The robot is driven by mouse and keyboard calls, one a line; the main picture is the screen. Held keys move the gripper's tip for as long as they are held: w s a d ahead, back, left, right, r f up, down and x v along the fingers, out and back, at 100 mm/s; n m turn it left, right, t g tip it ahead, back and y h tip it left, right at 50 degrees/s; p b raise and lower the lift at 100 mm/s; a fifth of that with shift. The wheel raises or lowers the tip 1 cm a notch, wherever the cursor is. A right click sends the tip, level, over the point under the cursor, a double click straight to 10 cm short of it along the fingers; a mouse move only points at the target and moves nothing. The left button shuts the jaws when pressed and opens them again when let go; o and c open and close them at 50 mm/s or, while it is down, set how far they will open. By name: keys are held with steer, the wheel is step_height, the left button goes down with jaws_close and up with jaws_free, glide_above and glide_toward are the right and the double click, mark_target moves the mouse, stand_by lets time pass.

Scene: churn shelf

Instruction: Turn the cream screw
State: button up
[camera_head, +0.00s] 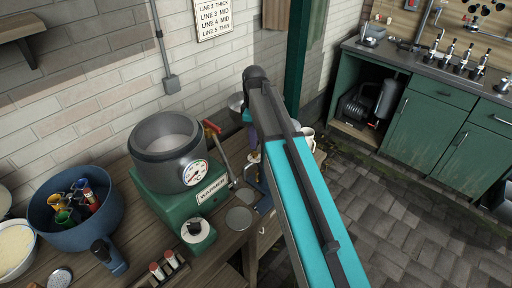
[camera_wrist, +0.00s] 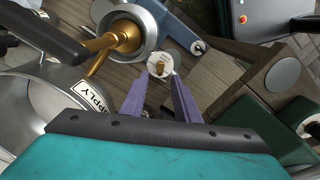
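In the wrist view a small brass screw (camera_wrist: 159,69), which I take to be the cream screw, stands on a round white disc (camera_wrist: 168,56) with dark marks. My gripper (camera_wrist: 159,80) has two purple fingers, spread apart and pointing at the disc. The screw shows between the fingertips, and I see no finger closed on it. The depth gap between them is hard to judge. In the head view my gripper (camera_head: 253,150) is mostly hidden behind my arm, above the bench's right end. The screw is hidden there.
A green warmer with a grey pot (camera_head: 168,140) sits left on the bench. The paved floor (camera_head: 400,220) is clear at right.

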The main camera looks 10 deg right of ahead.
mark_target(255, 152)
steer(key=shift+f+p, duration=0.5)
steer(key=shift+f, duration=2.3)
steer(key=shift+c, duration=0.4)
jaws_close()
steer(key=shift+d, duration=0.1)
